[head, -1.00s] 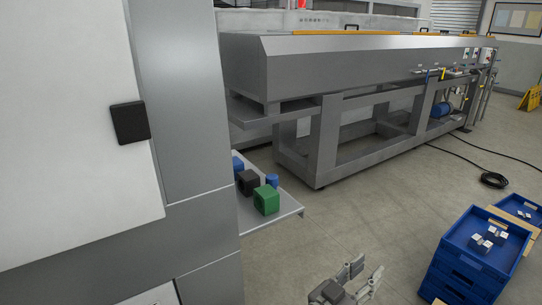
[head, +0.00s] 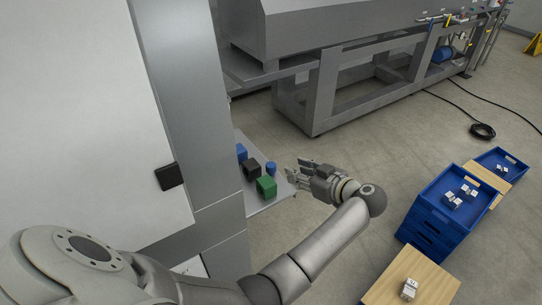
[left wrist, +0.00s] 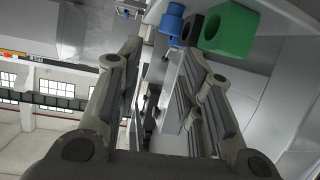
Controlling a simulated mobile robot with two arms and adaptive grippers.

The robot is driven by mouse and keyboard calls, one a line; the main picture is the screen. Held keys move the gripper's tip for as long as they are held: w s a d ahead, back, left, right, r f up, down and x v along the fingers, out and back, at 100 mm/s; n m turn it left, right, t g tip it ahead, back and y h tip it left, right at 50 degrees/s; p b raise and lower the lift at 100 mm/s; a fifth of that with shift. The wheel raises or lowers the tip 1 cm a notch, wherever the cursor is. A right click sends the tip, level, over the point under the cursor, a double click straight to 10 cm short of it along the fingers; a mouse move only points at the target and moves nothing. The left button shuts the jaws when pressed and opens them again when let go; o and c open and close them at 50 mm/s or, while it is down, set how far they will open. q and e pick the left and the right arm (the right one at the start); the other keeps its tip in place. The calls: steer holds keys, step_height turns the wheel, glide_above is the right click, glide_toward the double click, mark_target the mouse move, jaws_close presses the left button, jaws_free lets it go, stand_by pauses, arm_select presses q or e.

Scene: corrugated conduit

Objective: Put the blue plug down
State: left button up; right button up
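The blue plug (head: 271,168), a small blue cylinder, stands on the grey shelf (head: 259,208) beside the cabinet. It also shows at the top of the left wrist view (left wrist: 172,22). My left gripper (head: 292,174) is just right of the shelf's objects in the head view, pointing at them. In the left wrist view my left gripper (left wrist: 165,58) has its fingers apart with nothing between them; the plug lies beyond the fingertips. My right gripper is not in view.
A green block (head: 266,187), a black block (head: 252,166) and another blue block (head: 241,152) crowd the shelf. The tall cabinet (head: 100,110) borders it at left. Blue crates (head: 430,222) and a wooden board (head: 412,284) are at right. Floor between is clear.

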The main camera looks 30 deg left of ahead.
mark_target(273, 166)
arm_select(q)
steer(key=shift+g, duration=0.3)
steer(key=p+x, duration=0.1)
steer(key=x, duration=0.4)
steer(key=shift+s+a+f+p, duration=0.15)
steer(key=shift+s+p, duration=0.05)
steer(key=shift+p, duration=0.15)
steer(key=shift+w+a+f+p, duration=0.1)
steer(key=shift+a+f+p, duration=0.05)
steer(key=shift+a+p, duration=0.4)
steer(key=p+x, duration=0.1)
steer(key=x, duration=0.2)
steer(key=shift+f, duration=0.3)
steer(key=shift+w+a+f, duration=0.1)
steer(key=shift+a+f, duration=0.15)
steer(key=shift+a, duration=0.1)
steer(key=shift+d, duration=0.1)
steer(key=shift+c, duration=0.2)
steer(key=shift+c, duration=1.1)
steer(key=c, duration=0.3)
